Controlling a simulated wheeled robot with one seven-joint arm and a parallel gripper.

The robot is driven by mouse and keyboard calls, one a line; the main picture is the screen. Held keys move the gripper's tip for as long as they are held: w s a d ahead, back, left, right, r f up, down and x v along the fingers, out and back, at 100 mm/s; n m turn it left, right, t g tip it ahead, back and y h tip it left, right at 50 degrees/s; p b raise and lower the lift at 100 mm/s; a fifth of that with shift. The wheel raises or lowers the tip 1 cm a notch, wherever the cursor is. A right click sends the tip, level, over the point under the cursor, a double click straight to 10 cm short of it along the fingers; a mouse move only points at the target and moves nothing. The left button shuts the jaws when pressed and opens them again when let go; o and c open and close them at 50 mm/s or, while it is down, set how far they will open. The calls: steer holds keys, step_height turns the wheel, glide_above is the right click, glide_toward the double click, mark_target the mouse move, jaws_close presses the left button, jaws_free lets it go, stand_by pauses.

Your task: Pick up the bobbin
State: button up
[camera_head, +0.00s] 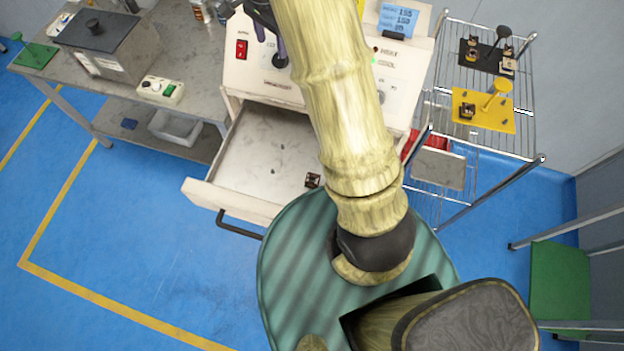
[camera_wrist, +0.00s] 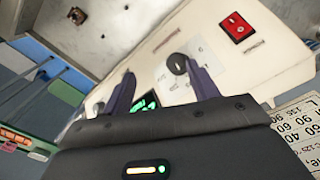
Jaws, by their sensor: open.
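A small dark bobbin with a copper-coloured part (camera_head: 312,180) lies in the open drawer (camera_head: 240,160), near its front right corner.
A steel bench (camera_head: 150,50) with a grey box is at left, a wire rack (camera_head: 530,130) at right. A drawer handle (camera_head: 238,224) juts forward. Blue floor at left is clear.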

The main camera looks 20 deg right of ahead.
steer(key=s+n+t, duration=0.2)
steer(key=s+n, duration=1.1)
steer(key=s, duration=0.8)
steer(key=shift+r+n+t, duration=0.2)
steer(key=shift+n+t, duration=0.1)
steer(key=shift+c, duration=0.5)
steer(key=c, duration=0.3)
steer(key=shift+w, duration=0.1)
steer(key=shift+c, duration=0.5)
